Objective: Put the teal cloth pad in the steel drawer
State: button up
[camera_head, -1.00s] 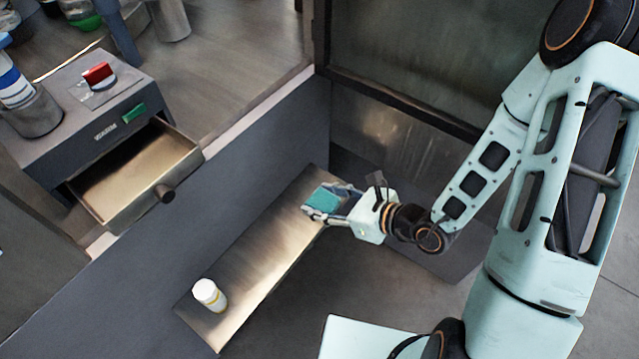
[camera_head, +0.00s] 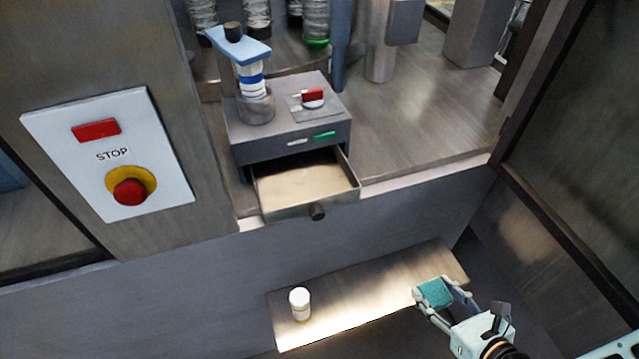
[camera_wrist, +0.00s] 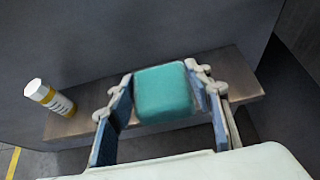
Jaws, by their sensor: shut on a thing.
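The teal cloth pad (camera_head: 435,292) is held between the fingers of my gripper (camera_head: 443,296), over the right end of the steel shelf. In the wrist view the pad (camera_wrist: 163,92) sits between the two blue-padded fingers of my gripper (camera_wrist: 165,100). The steel drawer (camera_head: 305,183) is pulled open at the front of the grey labeller box. Its floor looks bare, and its dark round knob faces me. The drawer is up and to the left of my gripper. I cannot tell how far the pad is above the shelf.
A white bottle with a yellow band (camera_head: 300,304) stands at the left of the shelf (camera_head: 365,297). The labeller box (camera_head: 290,143) carries a red switch (camera_head: 313,97) and a blue-topped bottle (camera_head: 251,80). A STOP panel (camera_head: 110,155) is at left. A dark-framed panel rises at right.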

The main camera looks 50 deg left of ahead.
aim_at(302, 180)
jog(key=k+j+u, duration=0.1)
jog(key=k+j, duration=0.2)
jog(key=k, duration=0.15)
jog(key=k+j, duration=0.35)
jog(key=k+u, duration=0.15)
jog(key=u, duration=0.95)
